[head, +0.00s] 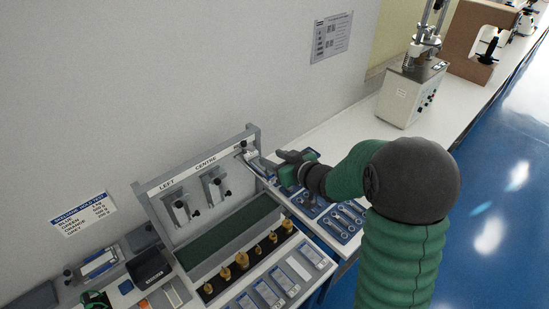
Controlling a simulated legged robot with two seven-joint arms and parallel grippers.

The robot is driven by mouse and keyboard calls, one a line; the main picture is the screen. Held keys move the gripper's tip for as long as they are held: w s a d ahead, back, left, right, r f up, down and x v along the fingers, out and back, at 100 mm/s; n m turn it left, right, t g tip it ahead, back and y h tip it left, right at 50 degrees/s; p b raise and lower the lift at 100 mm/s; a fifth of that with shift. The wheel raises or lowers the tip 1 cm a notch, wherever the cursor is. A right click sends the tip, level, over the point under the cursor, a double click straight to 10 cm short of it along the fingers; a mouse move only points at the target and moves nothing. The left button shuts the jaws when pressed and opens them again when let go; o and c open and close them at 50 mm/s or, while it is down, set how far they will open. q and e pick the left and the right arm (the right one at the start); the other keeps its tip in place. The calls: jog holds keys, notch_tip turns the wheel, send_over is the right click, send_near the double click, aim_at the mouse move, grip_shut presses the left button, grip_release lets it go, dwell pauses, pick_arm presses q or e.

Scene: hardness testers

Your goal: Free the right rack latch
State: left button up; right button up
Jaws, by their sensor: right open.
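The rack (196,161) is a grey upright panel with a top strip lettered LEFT and CENTRE; the lettering at its right end is mostly covered or too small to read. The left latch (180,210) and centre latch (216,187) are grey plates with dark knobs. The right latch (250,153) shows only partly at the panel's right end. My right gripper (277,163) is open, close to the right of that latch; I cannot tell whether they touch. A green and black shape at the lower left edge may be my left gripper (95,299).
Brass weights (242,260) stand in a row before the rack. Blue trays with wrenches (343,220) lie to its right, under my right arm. A grey tester (412,92) stands farther back. The white bench between is clear.

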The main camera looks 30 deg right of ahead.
jog(key=a+b+v, duration=0.1)
jog(key=v, duration=1.5)
jog(key=shift+s+d+b, duration=0.3)
jog(key=shift+s+d, duration=0.1)
jog(key=shift+d, duration=0.05)
